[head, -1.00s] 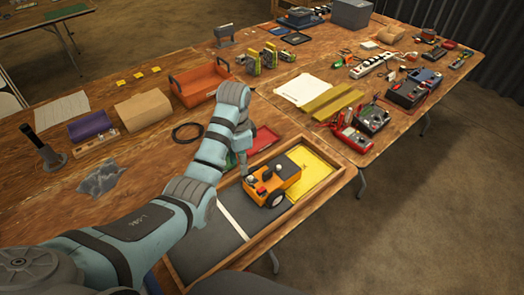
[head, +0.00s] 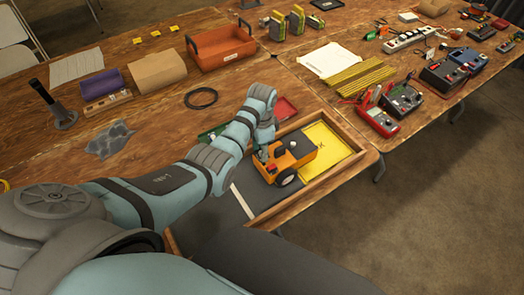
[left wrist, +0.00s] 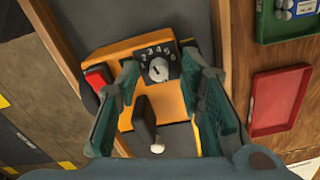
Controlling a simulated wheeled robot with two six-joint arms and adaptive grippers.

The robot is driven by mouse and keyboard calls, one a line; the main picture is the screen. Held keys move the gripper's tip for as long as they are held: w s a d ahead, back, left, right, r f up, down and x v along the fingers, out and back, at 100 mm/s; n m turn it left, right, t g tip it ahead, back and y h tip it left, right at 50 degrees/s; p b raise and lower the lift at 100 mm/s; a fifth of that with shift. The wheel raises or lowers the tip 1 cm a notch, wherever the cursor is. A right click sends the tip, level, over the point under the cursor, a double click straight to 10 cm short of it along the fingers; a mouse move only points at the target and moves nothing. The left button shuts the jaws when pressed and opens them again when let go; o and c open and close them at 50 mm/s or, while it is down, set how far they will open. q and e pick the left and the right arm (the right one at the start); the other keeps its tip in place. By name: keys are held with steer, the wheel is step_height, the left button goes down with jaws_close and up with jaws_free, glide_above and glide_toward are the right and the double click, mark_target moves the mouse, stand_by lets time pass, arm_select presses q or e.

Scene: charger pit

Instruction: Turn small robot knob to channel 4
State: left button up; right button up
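The small orange robot (head: 296,156) stands in a wooden-framed pit on the table, across the dark and yellow floor areas. In the left wrist view its orange body (left wrist: 172,104) carries a pale round knob (left wrist: 159,69) on a black dial plate with white numbers around it. The knob's pointer is too small to read surely. My left gripper (left wrist: 160,66) is open, its two teal fingers on either side of the knob with gaps showing. In the head view my left gripper (head: 263,150) is over the robot's left end, partly hidden by my arm. My right gripper is not in view.
A black post (left wrist: 144,118) and a red block (left wrist: 97,79) rise from the robot near the fingers. The pit's wooden rim (head: 335,181) surrounds it. Red (head: 287,108) and green trays lie just beyond. An orange toolbox (head: 221,47) and chargers stand farther back.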

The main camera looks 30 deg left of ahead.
arm_select(q)
steer(key=shift+w+f, duration=0.25)
steer(key=shift+w, duration=0.05)
steer(key=shift+s+r, duration=0.2)
steer(key=shift+s, duration=0.05)
steer(key=shift+c, duration=0.4)
steer(key=shift+s+r, duration=0.15)
steer(key=shift+s, duration=0.1)
steer(key=c, duration=0.3)
jaws_close()
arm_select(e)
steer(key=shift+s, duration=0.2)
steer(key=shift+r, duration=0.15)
